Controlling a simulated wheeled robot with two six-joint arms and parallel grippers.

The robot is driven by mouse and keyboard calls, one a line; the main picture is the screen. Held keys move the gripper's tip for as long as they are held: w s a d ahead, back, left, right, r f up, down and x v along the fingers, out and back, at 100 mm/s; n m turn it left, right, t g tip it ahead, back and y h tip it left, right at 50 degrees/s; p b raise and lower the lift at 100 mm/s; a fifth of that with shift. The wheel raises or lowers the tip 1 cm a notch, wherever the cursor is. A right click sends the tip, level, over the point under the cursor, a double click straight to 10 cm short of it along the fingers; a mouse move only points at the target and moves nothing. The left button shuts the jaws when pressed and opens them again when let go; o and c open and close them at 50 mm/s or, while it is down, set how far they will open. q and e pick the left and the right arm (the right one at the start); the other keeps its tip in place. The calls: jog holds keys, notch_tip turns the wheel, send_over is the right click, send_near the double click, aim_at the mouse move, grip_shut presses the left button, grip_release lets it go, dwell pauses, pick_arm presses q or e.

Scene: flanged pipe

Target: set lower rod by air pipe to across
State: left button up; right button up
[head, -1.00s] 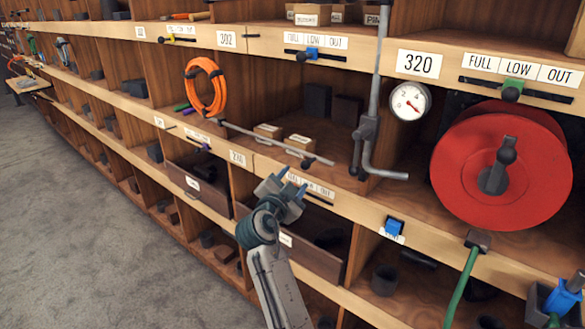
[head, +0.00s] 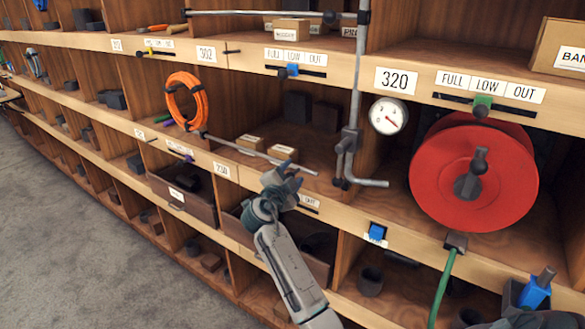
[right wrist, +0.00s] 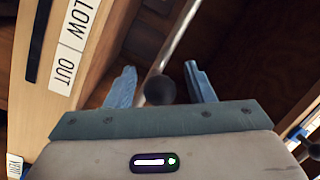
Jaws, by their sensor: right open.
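The air pipe (head: 357,85) is a grey upright tube with a clamp and a bent lower end, in front of a shelf bay. A thin grey lower rod (head: 255,152) runs left of it, nearly parallel to the shelf's front edge, its free end near the pipe's foot. My right gripper (head: 290,178) is just below and in front of that rod's free end. In the right wrist view, the open right gripper (right wrist: 161,82) has a dark round knob (right wrist: 159,91) on a grey rod (right wrist: 178,40) between its fingers; contact cannot be told. My left gripper is not in view.
A red reel (head: 440,185) and a gauge (head: 388,116) are right of the pipe. An orange cable coil (head: 172,100) hangs left. A second rod (head: 250,13) runs along the top. An open drawer (head: 185,195) juts out below. Grey floor (head: 60,230) is clear at left.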

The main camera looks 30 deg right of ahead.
jog(key=shift+w+d, duration=0.2)
jog(key=shift+d, duration=0.1)
grip_shut()
jog(key=shift+s+d+f+b, duration=0.1)
jog(key=shift+s+f+b, duration=0.1)
jog(key=shift+b, duration=0.1)
jog(key=s+d+b, duration=0.3)
jog(key=s+b, duration=0.3)
jog(key=s, duration=0.2)
jog(key=shift+s+d, duration=0.25)
jog(key=shift+s, duration=0.05)
